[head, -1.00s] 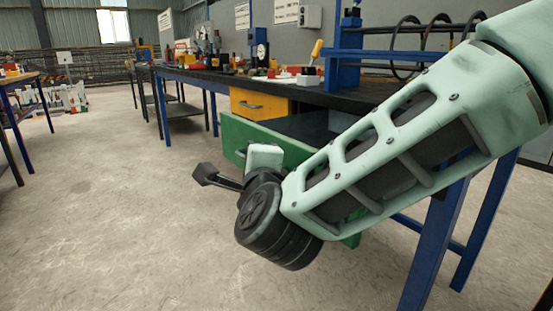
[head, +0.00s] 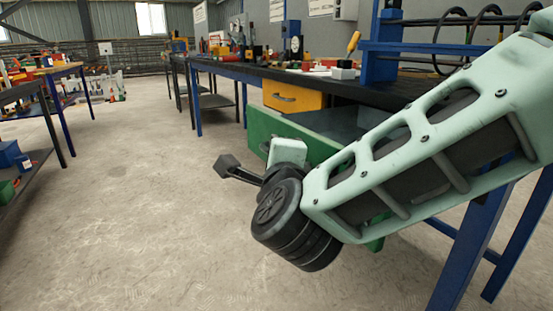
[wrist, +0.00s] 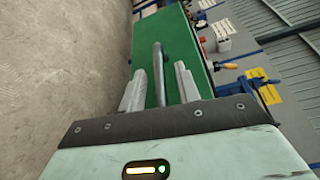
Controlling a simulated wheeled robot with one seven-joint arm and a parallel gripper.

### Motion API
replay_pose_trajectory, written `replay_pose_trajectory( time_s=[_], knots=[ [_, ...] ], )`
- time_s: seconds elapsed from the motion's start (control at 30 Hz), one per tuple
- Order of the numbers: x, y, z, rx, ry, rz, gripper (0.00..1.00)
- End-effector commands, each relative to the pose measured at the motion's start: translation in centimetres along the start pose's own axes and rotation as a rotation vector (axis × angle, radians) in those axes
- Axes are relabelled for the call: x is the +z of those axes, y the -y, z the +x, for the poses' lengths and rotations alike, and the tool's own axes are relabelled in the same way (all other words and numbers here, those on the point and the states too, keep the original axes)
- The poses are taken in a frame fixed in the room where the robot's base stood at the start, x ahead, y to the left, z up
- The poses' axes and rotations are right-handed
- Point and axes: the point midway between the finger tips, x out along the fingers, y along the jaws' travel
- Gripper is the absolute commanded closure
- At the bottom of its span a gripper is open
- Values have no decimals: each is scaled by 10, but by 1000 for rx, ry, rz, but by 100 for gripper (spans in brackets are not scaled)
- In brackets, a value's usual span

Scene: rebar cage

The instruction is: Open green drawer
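The green drawer (head: 262,126) is pulled out from under the workbench, and its grey inside shows behind the front panel. In the wrist view the green front (wrist: 190,50) lies ahead of my gripper (wrist: 160,70). The drawer's bar handle (wrist: 157,52) stands between my two grey fingers. The fingers are apart, with a visible gap on each side of the bar, so my gripper looks open around the handle. In the head view my arm hides the fingers and the right part of the drawer.
A closed yellow drawer (head: 294,96) sits above the green one. The dark workbench top (head: 350,88) carries tools and small parts, and its blue legs stand at right. The concrete floor (head: 130,200) to the left is clear. Another table (head: 60,70) stands farther left.

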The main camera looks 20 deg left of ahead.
Motion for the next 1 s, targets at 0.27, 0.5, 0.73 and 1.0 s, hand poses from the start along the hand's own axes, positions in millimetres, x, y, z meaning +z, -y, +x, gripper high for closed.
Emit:
replay_pose_trajectory(
  time_s=[0.27, 0.5, 0.73, 1.0],
  knots=[
    [1, 2, -27, 0, 3, -2, 67],
    [2, 2, -83, 1, 4, -3, 67],
    [1, 2, -134, 1, 4, -2, 67],
    [0, 0, -169, 1, 1, -1, 67]
  ],
)
